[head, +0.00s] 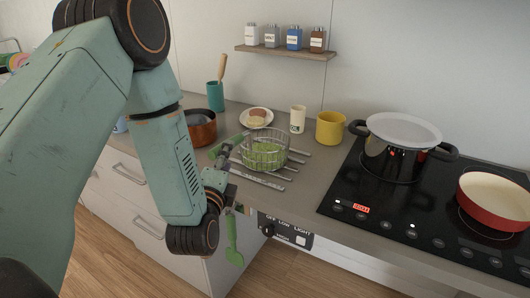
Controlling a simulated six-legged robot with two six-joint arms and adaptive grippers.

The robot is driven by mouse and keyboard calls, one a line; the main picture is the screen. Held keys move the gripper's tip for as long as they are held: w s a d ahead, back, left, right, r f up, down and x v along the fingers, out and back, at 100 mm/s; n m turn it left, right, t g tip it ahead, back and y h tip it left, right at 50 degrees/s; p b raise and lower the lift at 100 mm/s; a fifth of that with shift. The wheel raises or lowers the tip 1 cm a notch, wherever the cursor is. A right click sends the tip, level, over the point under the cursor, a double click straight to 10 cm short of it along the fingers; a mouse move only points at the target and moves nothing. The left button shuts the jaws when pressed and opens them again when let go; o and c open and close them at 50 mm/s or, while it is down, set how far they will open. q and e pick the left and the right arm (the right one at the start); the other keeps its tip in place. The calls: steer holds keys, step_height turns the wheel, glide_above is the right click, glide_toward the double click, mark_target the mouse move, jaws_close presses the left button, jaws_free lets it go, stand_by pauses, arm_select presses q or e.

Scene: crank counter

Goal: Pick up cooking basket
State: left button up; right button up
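The cooking basket (265,148) is a round wire basket with green contents. It sits on the counter near its front edge, over several metal bars. Its green handle (230,144) points left and toward the front. My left gripper (222,168) is at the counter's front edge, just below and in front of the handle. Its fingers are small and dark here. I cannot tell whether they touch the handle or how far apart they are. My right gripper is not in view.
A copper pot (201,128) stands left of the basket; a plate of food (257,118), white cup (298,119) and yellow mug (330,128) stand behind. Right is a black cooktop (350,205) with a lidded pot (395,150) and red pan (495,200). A green spatula (233,240) hangs in front.

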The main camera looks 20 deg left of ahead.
arm_select(q)
steer(key=x, duration=0.3)
steer(key=a+x, duration=0.1)
steer(key=x, duration=0.2)
steer(key=shift+w+a+f, duration=0.1)
steer(key=shift+w, duration=0.4)
steer(key=shift+w+d, duration=0.2)
steer(key=shift+d, duration=0.25)
steer(key=shift+s+a, duration=0.1)
steer(key=shift+a, duration=0.35)
steer(key=shift+c, duration=1.2)
steer(key=shift+d, duration=0.35)
steer(key=c, duration=0.6)
steer(key=shift+a, duration=0.25)
jaws_close()
steer(key=shift+d, duration=0.15)
steer(key=shift+r, duration=0.25)
